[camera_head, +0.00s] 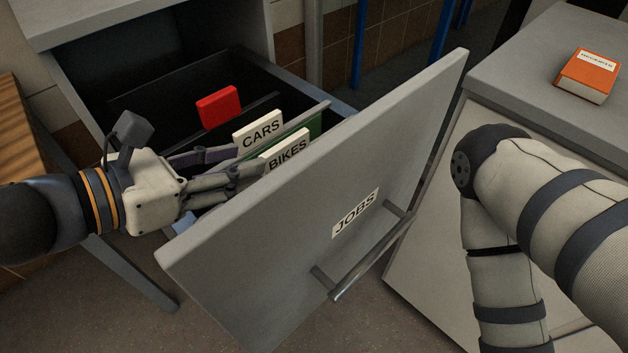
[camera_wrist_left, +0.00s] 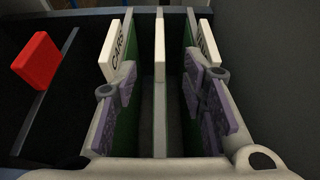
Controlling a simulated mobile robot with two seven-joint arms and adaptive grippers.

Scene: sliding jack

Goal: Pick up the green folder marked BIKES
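The green folder marked BIKES (camera_head: 286,152) stands upright in the open drawer, mostly hidden behind the drawer front and my fingers. Its white tab shows nearly edge-on in the left wrist view (camera_wrist_left: 207,42). My left gripper (camera_head: 238,167) reaches into the drawer from the left, with its fingers spread. In the left wrist view, one finger of the gripper (camera_wrist_left: 160,90) is by the CARS folder and the other by the BIKES folder. I cannot tell whether they touch. My right gripper is out of view; only the right arm shows.
The CARS folder (camera_head: 258,133) stands behind BIKES, with a thin divider (camera_wrist_left: 160,45) between them. A red object (camera_head: 218,107) is farther back in the drawer. The tilted drawer front (camera_head: 290,230) bears a JOBS label and handle. An orange book (camera_head: 588,75) lies on the right cabinet.

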